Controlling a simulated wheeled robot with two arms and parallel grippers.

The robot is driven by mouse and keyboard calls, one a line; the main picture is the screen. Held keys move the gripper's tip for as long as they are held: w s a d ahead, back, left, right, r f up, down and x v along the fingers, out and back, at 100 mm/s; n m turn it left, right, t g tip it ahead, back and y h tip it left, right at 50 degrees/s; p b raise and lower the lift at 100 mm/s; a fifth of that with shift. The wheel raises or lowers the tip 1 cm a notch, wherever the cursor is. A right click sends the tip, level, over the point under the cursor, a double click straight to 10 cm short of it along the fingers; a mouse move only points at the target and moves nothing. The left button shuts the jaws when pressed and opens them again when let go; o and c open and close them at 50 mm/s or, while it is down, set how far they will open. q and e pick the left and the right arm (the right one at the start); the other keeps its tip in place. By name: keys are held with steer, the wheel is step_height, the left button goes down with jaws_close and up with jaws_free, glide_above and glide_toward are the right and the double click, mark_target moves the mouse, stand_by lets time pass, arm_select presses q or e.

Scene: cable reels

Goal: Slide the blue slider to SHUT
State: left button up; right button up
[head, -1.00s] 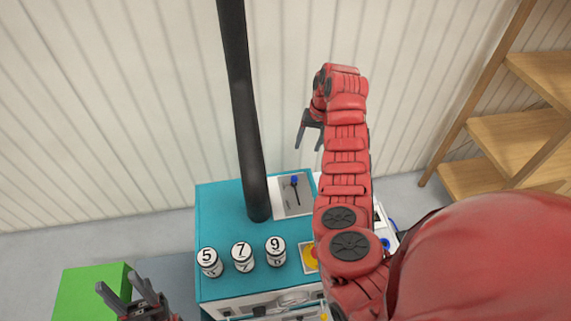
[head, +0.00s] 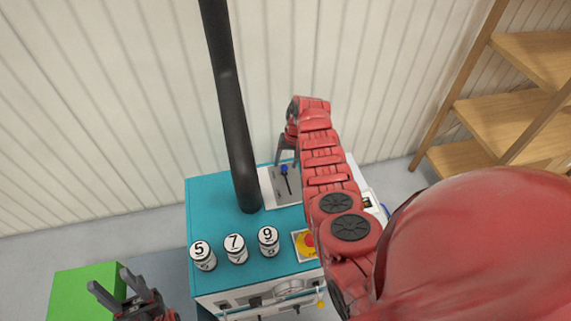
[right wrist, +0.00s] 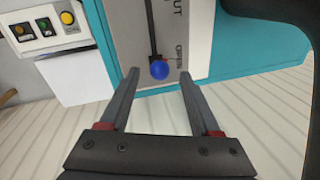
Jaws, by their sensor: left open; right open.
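The blue slider (head: 284,169) has a round blue knob on a dark slot in a grey plate (head: 279,195) on the teal console top. In the right wrist view the blue knob (right wrist: 159,70) sits at the end of the slot marked OPEN, with "UT" lettering further along. My right gripper (head: 287,158) is open at the knob's far side. In the right wrist view its two fingers (right wrist: 158,80) stand apart on either side of the knob, with no contact visible. My left gripper (head: 122,290) is open and empty at the lower left, away from the slider.
A thick black column (head: 232,110) rises from the console (head: 205,210) left of the slider plate. Three numbered cylinders (head: 235,248) and a yellow-backed red button (head: 306,243) stand nearer. A green block (head: 75,290) is at lower left; wooden shelves (head: 500,125) are at right.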

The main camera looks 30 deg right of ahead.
steer(key=shift+a+f, duration=0.15)
steer(key=shift+f, duration=0.7)
steer(key=shift+c, duration=0.3)
jaws_close()
stand_by(0.6)
steer(key=p, duration=0.1)
steer(key=s+p, duration=0.1)
steer(key=p, duration=0.1)
steer(key=s+r+p, duration=0.1)
steer(key=p, duration=0.1)
steer(key=shift+s+a, duration=0.1)
steer(key=shift+a, duration=0.15)
steer(key=s+p, duration=0.1)
steer(key=p, duration=0.1)
steer(key=s+p, duration=0.1)
steer(key=s, duration=0.1)
steer(key=s+a+p, duration=0.1)
steer(key=p, duration=0.1)
steer(key=shift+s+f+p, duration=0.25)
steer(key=shift+s+p, duration=0.05)
steer(key=shift+s, duration=0.05)
steer(key=shift+s+a+f+p, duration=0.15)
steer(key=shift+s+a+p, duration=0.1)
steer(key=shift+s+p, duration=0.3)
steer(key=shift+s+f, duration=0.1)
steer(key=shift+f, duration=0.05)
